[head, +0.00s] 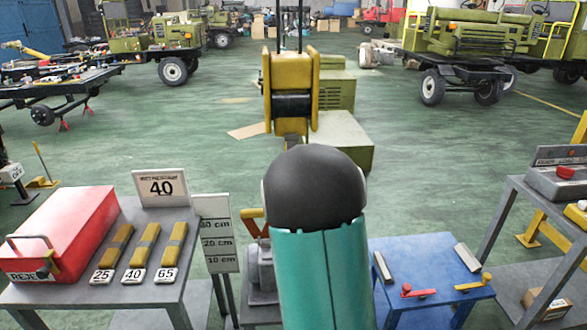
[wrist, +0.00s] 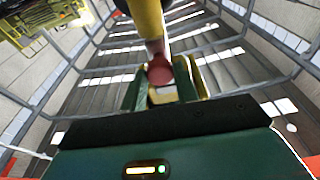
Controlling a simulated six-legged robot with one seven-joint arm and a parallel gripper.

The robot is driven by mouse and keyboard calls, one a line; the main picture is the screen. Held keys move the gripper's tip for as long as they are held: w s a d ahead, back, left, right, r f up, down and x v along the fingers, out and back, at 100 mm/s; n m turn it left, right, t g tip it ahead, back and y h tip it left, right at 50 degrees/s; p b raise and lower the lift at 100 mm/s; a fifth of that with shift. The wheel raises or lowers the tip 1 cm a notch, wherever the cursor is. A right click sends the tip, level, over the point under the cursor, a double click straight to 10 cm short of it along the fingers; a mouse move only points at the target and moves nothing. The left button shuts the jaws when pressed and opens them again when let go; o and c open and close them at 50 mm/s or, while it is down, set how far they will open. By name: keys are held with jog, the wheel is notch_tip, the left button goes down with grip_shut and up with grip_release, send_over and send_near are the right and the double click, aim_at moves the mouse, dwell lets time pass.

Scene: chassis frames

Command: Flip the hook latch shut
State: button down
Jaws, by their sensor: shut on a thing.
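A yellow hook block (head: 291,92) with a dark pulley hangs from cables at the centre of the head view. Its lower end and any hook or latch are hidden behind my own teal and black arm. My gripper (wrist: 162,92) shows only in the wrist view, with green fingers on either side. It is shut around the lower end of a yellow part with a red tip (wrist: 159,71), which comes down from the top of that view. I cannot tell whether this part is the hook latch.
A table with a red box (head: 65,228) and several yellow blocks stands front left. A height scale board (head: 215,232) is beside it. A blue table (head: 432,268) with tools and a grey control stand (head: 560,182) are on the right. Green floor lies open beyond.

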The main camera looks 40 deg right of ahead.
jog(key=shift+w, duration=0.1)
jog(key=c, duration=1.4)
grip_release()
jog(key=o, duration=0.3)
jog(key=shift+w+d+f, duration=0.1)
jog(key=shift+w+d, duration=0.1)
jog(key=shift+o, duration=0.2)
jog(key=v, duration=1.4)
jog(key=shift+s+a, duration=0.1)
jog(key=shift+a, duration=0.05)
